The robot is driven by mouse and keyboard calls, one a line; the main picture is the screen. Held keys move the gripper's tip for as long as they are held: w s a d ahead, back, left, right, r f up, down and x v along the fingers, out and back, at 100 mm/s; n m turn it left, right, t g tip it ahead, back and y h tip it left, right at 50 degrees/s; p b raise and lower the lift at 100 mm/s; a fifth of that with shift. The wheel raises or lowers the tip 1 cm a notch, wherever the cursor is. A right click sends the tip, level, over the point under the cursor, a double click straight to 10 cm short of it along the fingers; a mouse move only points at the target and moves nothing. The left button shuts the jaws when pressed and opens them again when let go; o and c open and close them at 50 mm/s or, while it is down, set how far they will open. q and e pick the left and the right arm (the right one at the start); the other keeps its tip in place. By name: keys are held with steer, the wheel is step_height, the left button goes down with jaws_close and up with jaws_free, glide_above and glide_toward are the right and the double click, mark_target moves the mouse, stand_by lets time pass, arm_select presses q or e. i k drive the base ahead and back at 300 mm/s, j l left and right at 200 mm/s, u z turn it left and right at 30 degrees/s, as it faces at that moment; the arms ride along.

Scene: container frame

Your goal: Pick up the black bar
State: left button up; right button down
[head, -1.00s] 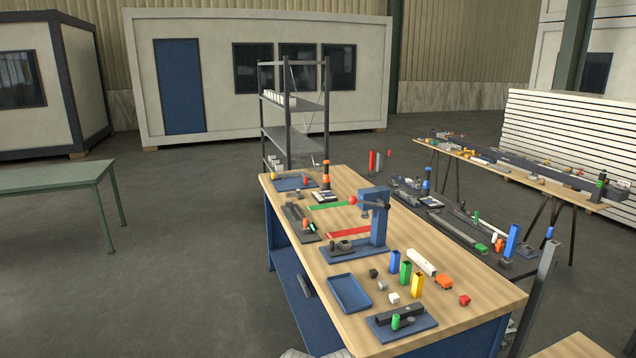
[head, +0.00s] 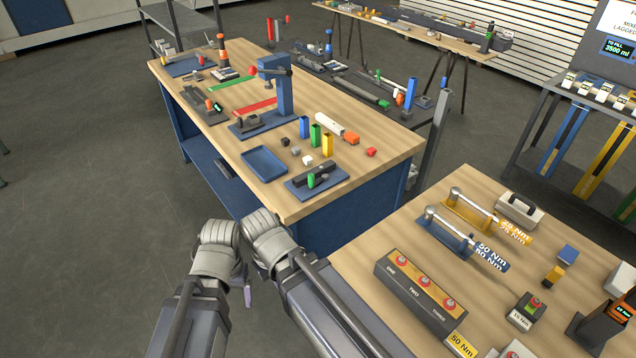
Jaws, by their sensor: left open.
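A black bar (head: 341,174) lies on a dark blue plate (head: 300,191) at the near corner of the wooden-topped blue workbench (head: 378,160). A small green cylinder (head: 311,180) stands by the bar and hides a little of it. My left gripper (head: 248,294) shows only as a small tip below my grey arm links at the bottom of the head view. It is well short of the bar, off the bench's near side, and nothing shows in it. My right gripper is not in view.
An empty blue tray (head: 264,162) lies left of the plate. Blue, green and yellow (head: 327,144) upright blocks stand behind it. A blue press (head: 284,92) stands farther back. A second wooden table (head: 400,243) at right carries a three-button box (head: 420,290) and torque tools.

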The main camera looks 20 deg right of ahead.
mark_target(298, 181)
steer(key=i+j, duration=0.2)
steer(key=j, duration=0.15)
steer(key=i+j+z, duration=0.1)
steer(key=j, duration=0.3)
steer(key=i+j, duration=0.3)
steer(key=z, duration=1.6)
